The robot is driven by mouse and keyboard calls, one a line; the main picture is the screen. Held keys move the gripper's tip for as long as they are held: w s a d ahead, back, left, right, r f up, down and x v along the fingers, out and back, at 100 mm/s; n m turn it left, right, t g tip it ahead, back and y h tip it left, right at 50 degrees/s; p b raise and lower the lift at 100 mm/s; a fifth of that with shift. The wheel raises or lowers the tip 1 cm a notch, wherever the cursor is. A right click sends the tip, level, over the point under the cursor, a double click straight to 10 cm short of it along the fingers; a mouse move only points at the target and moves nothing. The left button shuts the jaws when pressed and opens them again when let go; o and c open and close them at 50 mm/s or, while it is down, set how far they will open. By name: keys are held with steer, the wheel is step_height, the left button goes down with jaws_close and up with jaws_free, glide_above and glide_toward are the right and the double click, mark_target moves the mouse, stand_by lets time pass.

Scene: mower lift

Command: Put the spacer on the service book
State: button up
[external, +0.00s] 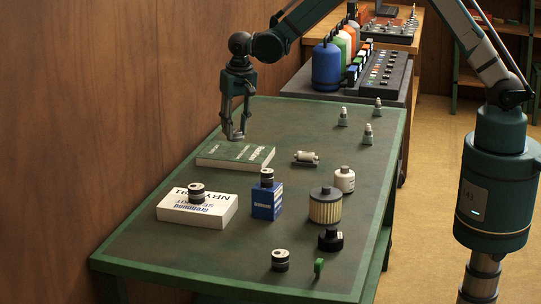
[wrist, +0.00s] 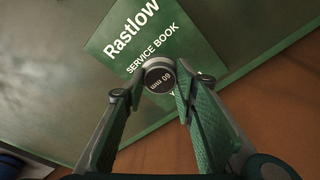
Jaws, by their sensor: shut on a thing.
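The service book (external: 236,154) is a green book lying flat on the green-topped table; its cover with white lettering also shows in the wrist view (wrist: 140,35). My gripper (external: 237,136) is over the book's far edge, pointing down. In the wrist view my gripper (wrist: 159,82) is shut on a round grey spacer (wrist: 159,74) marked "60 mm", seen end-on in front of the book cover. The spacer is small and partly hidden by the fingers in the external view. I cannot tell whether it touches the book.
Similar dark cylinders stand on a white box (external: 196,211), on a blue box (external: 267,203) and on the table (external: 280,261). A filter (external: 325,206), a white bottle (external: 344,180) and a small metal part (external: 306,158) stand nearby. A wooden wall is at left.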

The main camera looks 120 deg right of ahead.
mark_target(236, 132)
steer(key=shift+f, duration=0.2)
steer(key=shift+f, duration=1.8)
steer(key=shift+f, duration=0.15)
steer(key=o, duration=1)
steer(key=r, duration=0.4)
steer(key=a+r, duration=0.1)
steer(key=r, duration=0.7)
steer(key=shift+a+r, duration=0.1)
steer(key=shift+a, duration=0.3)
